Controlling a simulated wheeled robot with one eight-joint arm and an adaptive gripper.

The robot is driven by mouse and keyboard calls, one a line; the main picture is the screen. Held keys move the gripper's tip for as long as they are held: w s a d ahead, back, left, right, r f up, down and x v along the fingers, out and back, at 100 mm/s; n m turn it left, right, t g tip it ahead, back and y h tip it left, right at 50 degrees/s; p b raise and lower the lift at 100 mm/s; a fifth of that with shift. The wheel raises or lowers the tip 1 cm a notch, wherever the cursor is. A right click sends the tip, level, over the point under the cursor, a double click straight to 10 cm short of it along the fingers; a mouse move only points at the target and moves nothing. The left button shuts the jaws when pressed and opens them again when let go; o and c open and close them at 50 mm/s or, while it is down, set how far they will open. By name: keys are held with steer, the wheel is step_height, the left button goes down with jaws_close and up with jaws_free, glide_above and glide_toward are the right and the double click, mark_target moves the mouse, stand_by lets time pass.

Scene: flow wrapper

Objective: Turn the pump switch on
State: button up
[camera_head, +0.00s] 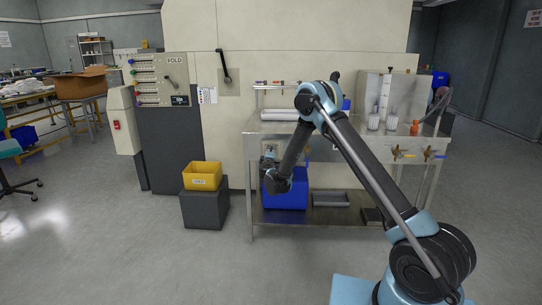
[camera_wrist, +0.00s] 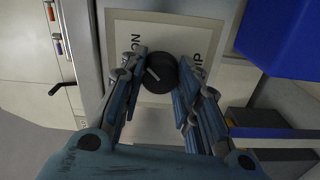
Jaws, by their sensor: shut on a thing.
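In the wrist view the plate reads ON on the left and part of another word on the right, both turned sideways. My gripper (camera_wrist: 161,58) has one finger on each side of the knob and is shut on it. The pointer slants towards the upper left in this view. In the head view my gripper (camera_head: 276,181) is low at the front of the steel table (camera_head: 350,142), and the knob cannot be made out there.
A blue bin (camera_head: 286,194) sits on the lower shelf close to my gripper; it also shows in the wrist view (camera_wrist: 285,35). A yellow bin (camera_head: 202,176) stands on a dark box to the left. The floor in front is clear.

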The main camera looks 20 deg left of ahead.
steer(key=shift+d+f+m, duration=0.1)
steer(key=shift+d+m, duration=0.05)
steer(key=shift+m, duration=0.15)
steer(key=o, duration=1.1)
steer(key=shift+w, duration=0.1)
steer(key=shift+c, duration=0.2)
steer(key=v, duration=1.2)
steer(key=shift+f, duration=0.1)
